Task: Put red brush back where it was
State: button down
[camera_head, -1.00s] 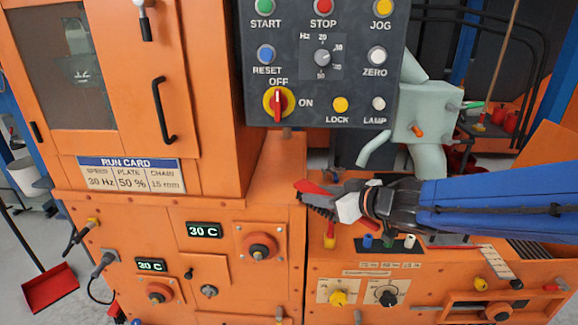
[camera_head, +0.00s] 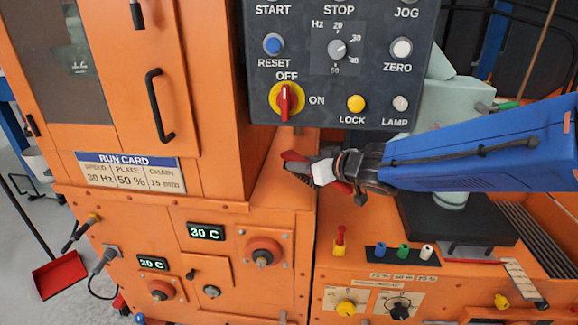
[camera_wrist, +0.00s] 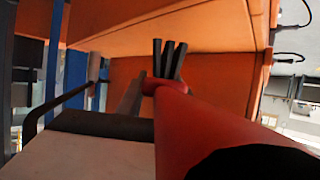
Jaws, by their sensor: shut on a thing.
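The red brush (camera_head: 296,157) is held in my gripper (camera_head: 323,172), in front of the orange cabinet's side and below the control panel. Its red end and dark bristles stick out to the left of the fingers, and a bit of red shows below them. In the wrist view the brush's red handle (camera_wrist: 205,120) runs up from the bottom right, with black bristles pointing up at its far end. A pale finger with a black tip (camera_wrist: 95,140) lies beside the handle. The brush is clear of the front ledge in the head view.
The dark control panel (camera_head: 340,60) hangs just above my gripper. The orange cabinet (camera_head: 215,185) stands to the left. Below right are a red-yellow peg (camera_head: 340,240), coloured plugs (camera_head: 404,251) and a black plate (camera_head: 455,225). A red dustpan (camera_head: 58,277) is on the floor at left.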

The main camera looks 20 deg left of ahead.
aim_at(293, 155)
jog(key=w+a, duration=0.2)
jog(key=a, duration=0.1)
jog(key=w+a, duration=0.1)
jog(key=a, duration=0.1)
jog(key=shift+a, duration=0.15)
jog(key=shift+w+f, duration=0.1)
jog(key=shift+f, duration=1.65)
jog(key=shift+f, duration=0.1)
jog(key=c, duration=1.3)
grip_release()
jog(key=shift+o, duration=0.2)
jog(key=shift+r, duration=0.2)
jog(key=v, duration=1.2)
jog(key=shift+f, duration=0.1)
